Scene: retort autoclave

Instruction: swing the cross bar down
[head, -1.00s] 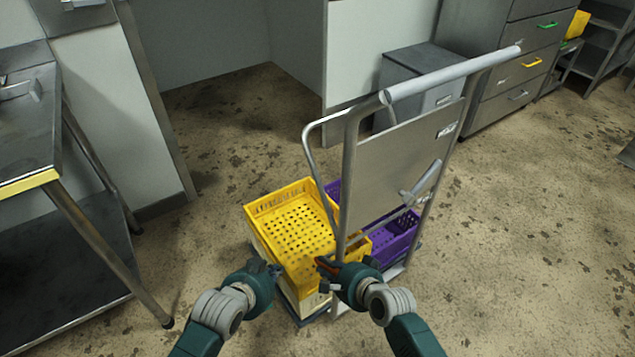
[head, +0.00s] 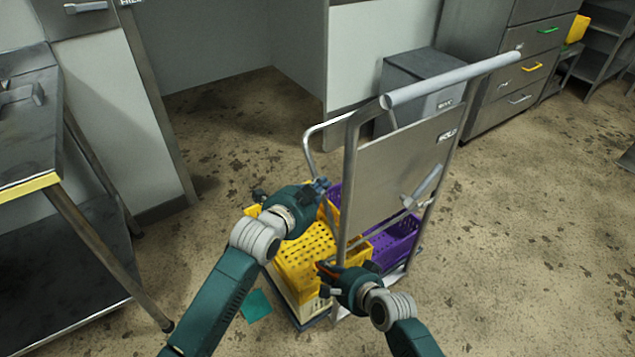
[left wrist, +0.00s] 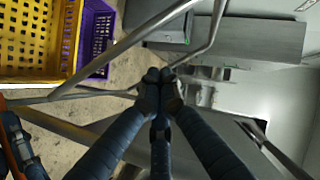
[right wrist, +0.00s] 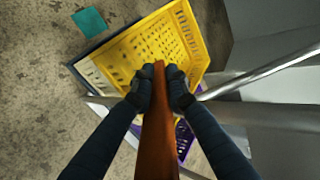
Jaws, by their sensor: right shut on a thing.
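A steel trolley (head: 400,165) stands upright with yellow and purple crates at its foot. A thin bent bar (head: 308,140) curves out from its upper left side and runs down behind my left gripper; I cannot tell for sure that it is the cross bar. My left gripper (head: 322,185) is above the yellow crate, beside the frame. Its fingertips (left wrist: 160,76) meet in the left wrist view, close to steel bars. My right gripper (head: 328,270) is lower, at the near post. It is shut on an orange bar (right wrist: 157,120), which hides part of the crate behind it.
The yellow crate (head: 295,262) and purple crate (head: 398,238) sit low on the trolley. A steel table (head: 30,182) stands at left, a grey box (head: 420,75) and drawers (head: 515,80) behind. A teal piece (head: 256,305) lies on the floor. The floor at right is clear.

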